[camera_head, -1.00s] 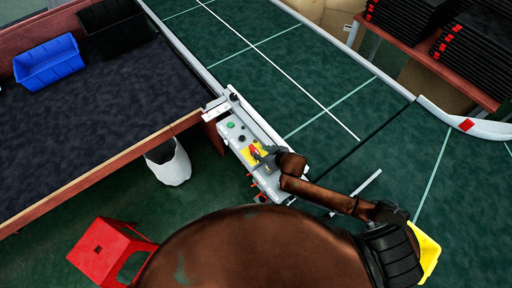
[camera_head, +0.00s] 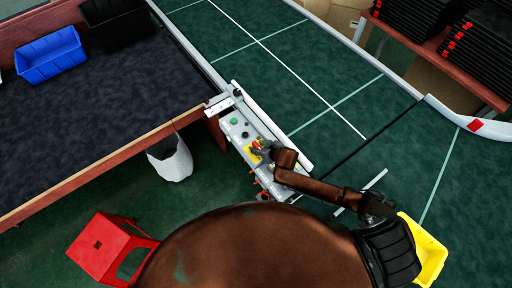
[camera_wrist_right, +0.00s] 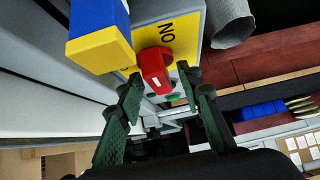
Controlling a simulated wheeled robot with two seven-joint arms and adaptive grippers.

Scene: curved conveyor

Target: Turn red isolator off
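The red isolator knob (camera_wrist_right: 155,70) sits on a yellow plate (camera_wrist_right: 180,38) marked "ON" on the grey control box, in the right wrist view. In the wrist view my right gripper (camera_wrist_right: 160,84) is open. Its two fingers stand either side of the knob's near end, with visible gaps, and do not clearly touch it. My left gripper is not in view.
The control box (camera_head: 232,131) with a green button (camera_head: 233,121) stands beside the green conveyor (camera_head: 300,75). A dark-topped table (camera_head: 100,110), a white bin (camera_head: 171,160) and a red stool (camera_head: 100,245) are to the left. A blue-and-yellow block (camera_wrist_right: 100,35) is close to the left finger.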

